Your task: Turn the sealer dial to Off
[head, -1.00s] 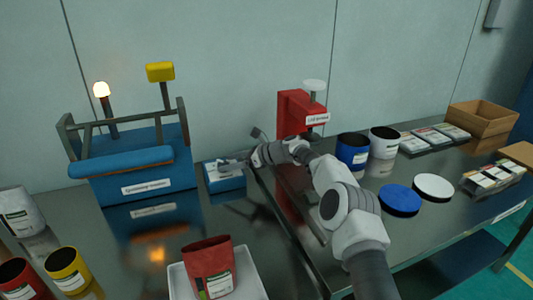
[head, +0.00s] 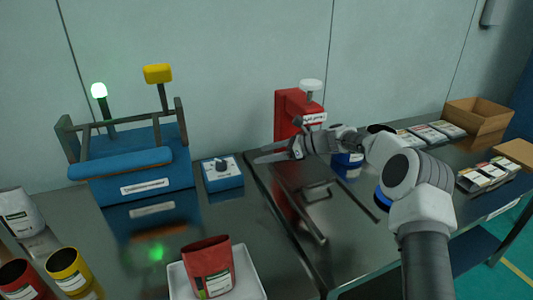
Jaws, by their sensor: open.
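The sealer dial (head: 222,165) is a grey knob on top of a small blue box (head: 224,182) with a white label, on the left table. The knob's marking is too small to read. The sealer (head: 140,186) is a larger blue machine to the left of the box, with a blue padded bar.
A red press (head: 293,103) stands behind my gripper. An open red pouch (head: 208,268) stands on a white tray (head: 252,281) at the front. A yellow can (head: 68,265) is front left. A blue can (head: 346,163) is partly behind my arm.

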